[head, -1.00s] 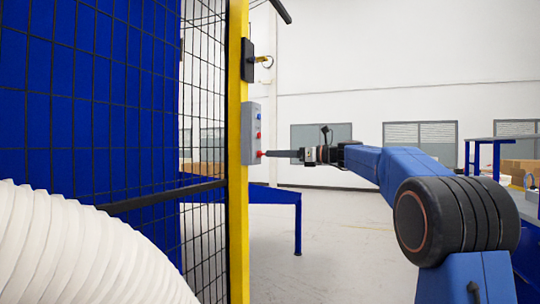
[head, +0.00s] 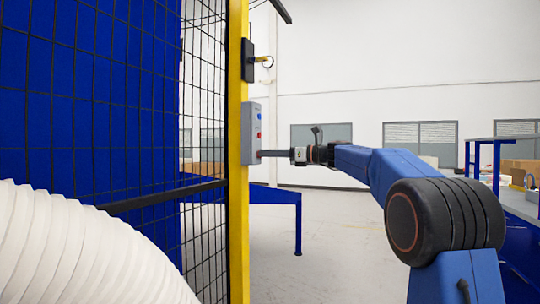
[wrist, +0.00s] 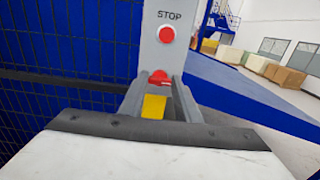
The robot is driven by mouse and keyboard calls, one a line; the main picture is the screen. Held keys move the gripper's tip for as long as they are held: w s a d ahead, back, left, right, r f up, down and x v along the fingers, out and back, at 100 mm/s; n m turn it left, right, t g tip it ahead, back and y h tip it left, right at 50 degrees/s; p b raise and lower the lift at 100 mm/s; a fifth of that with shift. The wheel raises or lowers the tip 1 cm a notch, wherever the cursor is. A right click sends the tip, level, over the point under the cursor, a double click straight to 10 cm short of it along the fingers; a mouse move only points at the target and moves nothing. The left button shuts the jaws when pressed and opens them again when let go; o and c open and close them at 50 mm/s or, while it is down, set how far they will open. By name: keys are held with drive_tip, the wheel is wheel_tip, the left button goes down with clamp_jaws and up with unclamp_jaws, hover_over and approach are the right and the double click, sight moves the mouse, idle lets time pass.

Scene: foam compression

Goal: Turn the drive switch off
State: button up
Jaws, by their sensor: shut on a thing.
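Below that is a red switch knob (wrist: 159,77), which I take as the drive switch. My gripper (wrist: 158,90) is shut on this knob, one finger on each side. In the head view my gripper (head: 264,153) reaches the lower part of the box from the right and hides the knob.
The yellow post (head: 237,210) edges a black mesh fence (head: 95,110) on the left. A black device (head: 248,60) hangs above the box. A white ribbed hose (head: 80,250) fills the lower left. A blue table (head: 270,196) stands behind; open floor lies to the right.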

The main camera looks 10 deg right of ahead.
drive_tip(key=shift+s+a+f+n, duration=0.1)
drive_tip(key=shift+f+n, duration=0.05)
drive_tip(key=shift+n, duration=4.35)
drive_tip(key=shift+f+n, duration=0.1)
drive_tip(key=shift+n, duration=4.4)
drive_tip(key=o, duration=1)
drive_tip(key=shift+o, duration=0.2)
drive_tip(key=v, duration=1.7)
drive_tip(key=shift+s, duration=0.15)
